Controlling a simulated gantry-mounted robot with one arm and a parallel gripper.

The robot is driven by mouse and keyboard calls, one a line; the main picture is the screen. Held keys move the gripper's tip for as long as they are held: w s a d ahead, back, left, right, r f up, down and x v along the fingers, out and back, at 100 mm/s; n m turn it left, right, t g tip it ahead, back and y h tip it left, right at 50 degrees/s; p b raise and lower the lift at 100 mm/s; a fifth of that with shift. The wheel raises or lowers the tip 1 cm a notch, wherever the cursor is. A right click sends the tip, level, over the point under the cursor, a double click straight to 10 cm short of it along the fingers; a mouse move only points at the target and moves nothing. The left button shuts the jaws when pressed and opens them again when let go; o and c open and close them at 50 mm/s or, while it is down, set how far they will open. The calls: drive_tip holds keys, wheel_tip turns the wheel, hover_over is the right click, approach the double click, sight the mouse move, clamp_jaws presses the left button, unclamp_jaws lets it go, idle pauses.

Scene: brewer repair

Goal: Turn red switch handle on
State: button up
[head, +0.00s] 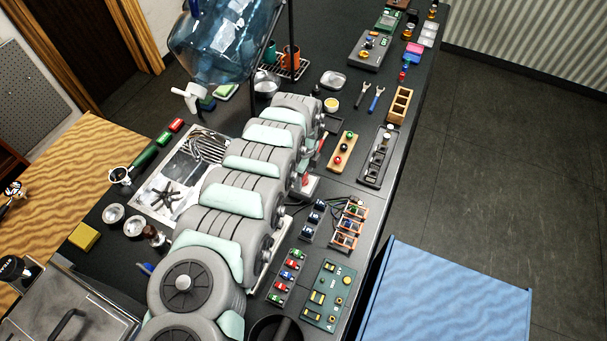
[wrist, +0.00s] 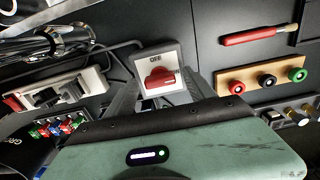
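The red switch handle (wrist: 160,79) sits on a pale square plate (wrist: 157,60) marked "OFF" in the wrist view. The handle lies roughly crosswise in that view. My gripper (wrist: 167,88) is open, with one grey finger on each side of the plate's lower part. The handle shows between the fingertips, and I cannot tell whether either finger touches it. In the head view, part of the red and white switch (head: 308,184) shows beside my arm, which hides the rest and the gripper's fingers.
A wooden block with coloured knobs (wrist: 264,76) and a red-handled brush (wrist: 255,35) lie right of the switch in the wrist view. A white device with a red end (wrist: 58,90) and cables are at left. A blue-topped surface (head: 450,295) stands at the lower right of the head view.

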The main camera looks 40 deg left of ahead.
drive_tip(key=shift+r, duration=0.15)
wheel_tip(320, 180, up, 10)
drive_tip(key=shift+r+b, duration=0.25)
drive_tip(key=shift+b, duration=0.15)
idle(0.3)
idle(0.4)
